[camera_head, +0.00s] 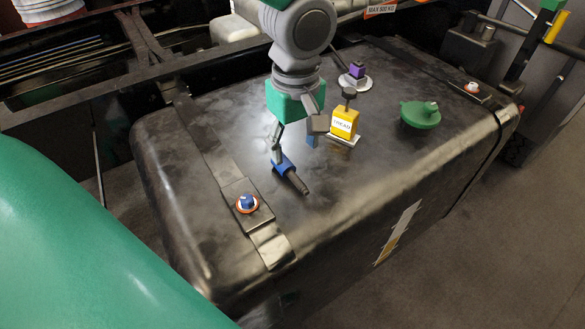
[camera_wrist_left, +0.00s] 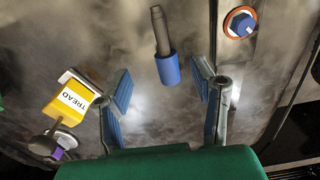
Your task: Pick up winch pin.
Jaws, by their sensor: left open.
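The winch pin, a dark rod (camera_head: 298,182) with a blue sleeve at one end, lies on top of the black tank (camera_head: 220,125). In the left wrist view the pin (camera_wrist_left: 160,33) lies just beyond the fingertips, roughly in line with the gap between them, blue end nearer. My left gripper (camera_head: 296,150) points down over the tank close to the pin. Its two blue-padded fingers are apart with nothing between them in the left wrist view (camera_wrist_left: 160,72). In the head view a finger partly overlaps the pin's blue end, and contact cannot be told. My right gripper is not in view.
A yellow block marked TREAD (camera_head: 345,122) stands right beside the gripper. Behind it is a purple-topped piece (camera_head: 356,72) on a light disc. A green funnel-like part (camera_head: 420,114) lies to the right.

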